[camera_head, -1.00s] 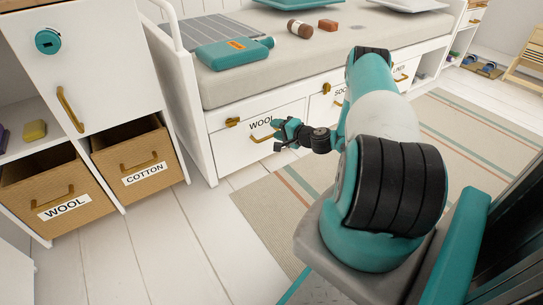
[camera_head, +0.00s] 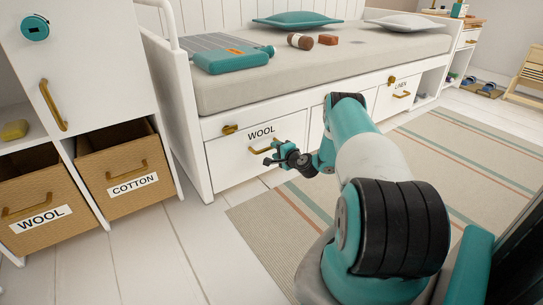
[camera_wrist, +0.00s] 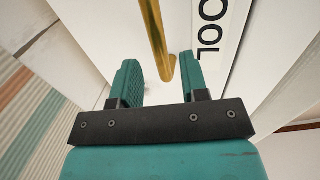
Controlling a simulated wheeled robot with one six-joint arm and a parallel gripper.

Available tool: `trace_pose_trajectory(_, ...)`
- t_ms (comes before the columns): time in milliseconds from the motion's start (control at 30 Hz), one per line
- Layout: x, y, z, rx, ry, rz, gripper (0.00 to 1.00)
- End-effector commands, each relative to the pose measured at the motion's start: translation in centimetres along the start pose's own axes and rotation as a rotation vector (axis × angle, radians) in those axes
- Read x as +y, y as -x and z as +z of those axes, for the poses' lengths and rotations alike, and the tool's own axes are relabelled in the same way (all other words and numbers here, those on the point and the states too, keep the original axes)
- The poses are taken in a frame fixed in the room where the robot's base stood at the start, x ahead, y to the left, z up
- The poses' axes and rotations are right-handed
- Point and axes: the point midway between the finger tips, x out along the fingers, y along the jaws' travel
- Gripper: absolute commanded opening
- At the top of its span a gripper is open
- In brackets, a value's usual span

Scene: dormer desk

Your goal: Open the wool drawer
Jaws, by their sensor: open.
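The wool drawer (camera_head: 230,152) is a white front under the daybed with a black WOOL label (camera_head: 261,133) and a brass bar handle (camera_head: 258,151). It looks shut, flush with the frame. My gripper (camera_head: 270,156) is open at the right part of this handle. In the wrist view my gripper (camera_wrist: 158,60) has its teal fingers on either side of the brass handle (camera_wrist: 154,35), with its end showing between them and gaps on both sides. The WOOL label (camera_wrist: 210,30) shows beyond the right finger. A brass latch (camera_head: 230,129) sits above the drawer's left part.
A tan bin also labelled WOOL (camera_head: 38,216) and a COTTON bin (camera_head: 120,168) stand in the white shelf unit at left. A linen drawer (camera_head: 398,97) is further right under the bed. A striped rug (camera_head: 265,225) covers the floor before the bed.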

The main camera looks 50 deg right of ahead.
Motion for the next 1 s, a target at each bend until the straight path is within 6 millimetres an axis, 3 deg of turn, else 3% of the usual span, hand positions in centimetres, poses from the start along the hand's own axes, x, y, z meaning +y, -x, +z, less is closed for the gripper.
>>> trace_pose_trajectory(200,0.2,-3.1,0.1,-0.002,0.001,-0.002,0.41)
trace_pose_trajectory(600,-0.1,-3.8,0.0,0.001,-0.001,0.000,0.41)
trace_pose_trajectory(800,-0.1,-3.8,0.0,0.000,-0.001,0.000,0.00)
trace_pose_trajectory(1000,-0.1,-3.8,0.0,0.000,-0.001,0.000,0.00)
